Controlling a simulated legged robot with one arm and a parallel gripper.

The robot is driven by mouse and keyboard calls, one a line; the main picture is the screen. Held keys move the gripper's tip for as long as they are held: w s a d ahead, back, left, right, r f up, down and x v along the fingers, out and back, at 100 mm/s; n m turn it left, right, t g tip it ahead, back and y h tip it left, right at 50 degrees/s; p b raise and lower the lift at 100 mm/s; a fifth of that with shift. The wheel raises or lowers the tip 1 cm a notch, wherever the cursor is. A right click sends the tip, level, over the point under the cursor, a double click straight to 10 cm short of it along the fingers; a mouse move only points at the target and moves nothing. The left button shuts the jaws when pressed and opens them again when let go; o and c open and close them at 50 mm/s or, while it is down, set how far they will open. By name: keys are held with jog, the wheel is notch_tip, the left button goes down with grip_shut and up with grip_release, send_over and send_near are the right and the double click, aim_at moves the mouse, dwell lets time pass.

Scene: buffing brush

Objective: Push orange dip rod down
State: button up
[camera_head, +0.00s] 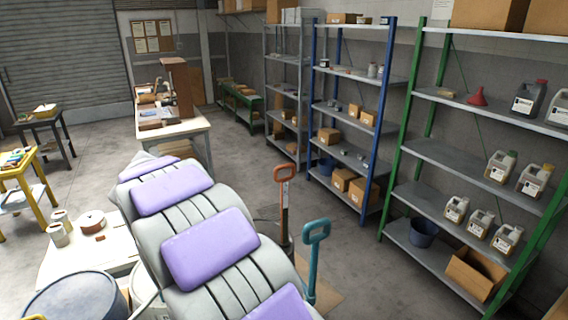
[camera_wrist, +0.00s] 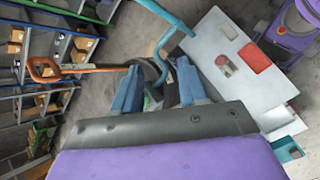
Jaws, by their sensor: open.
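In the head view the gripper is hidden behind the arm.
A teal-handled rod (camera_head: 316,235) stands right of the orange one; in the wrist view the teal rod (camera_wrist: 168,45) curves close above the fingers. A blue shelf (camera_head: 348,110) and a green shelf (camera_head: 480,150) stand at the right. A white table (camera_wrist: 240,75) shows right of the fingers.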

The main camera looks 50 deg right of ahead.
jog(key=w+d+r+n+g+h+p, duration=0.1)
jog(key=w+d+n+h+p, duration=0.25)
jog(key=w+d, duration=0.55)
jog(key=w+d+r+n+g+h+p, duration=0.15)
jog(key=w+d+h+p, duration=0.35)
jog(key=w, duration=0.7)
jog(key=p, duration=0.1)
send_near(293, 164)
jog(key=shift+n+g+h, duration=0.25)
jog(key=shift+n+h, duration=0.15)
jog(key=shift+h, duration=0.05)
jog(key=x, duration=0.2)
jog(key=f+x, duration=0.1)
jog(key=x, duration=0.2)
jog(key=w+x, duration=0.1)
jog(key=x, duration=0.1)
jog(key=shift+s+d+f, duration=0.15)
jog(key=shift+d+f, duration=0.15)
jog(key=shift+d, duration=0.15)
jog(key=shift+s+a+r, duration=0.1)
jog(key=shift+a+r, duration=0.05)
jog(key=shift+r, duration=0.05)
grip_shut()
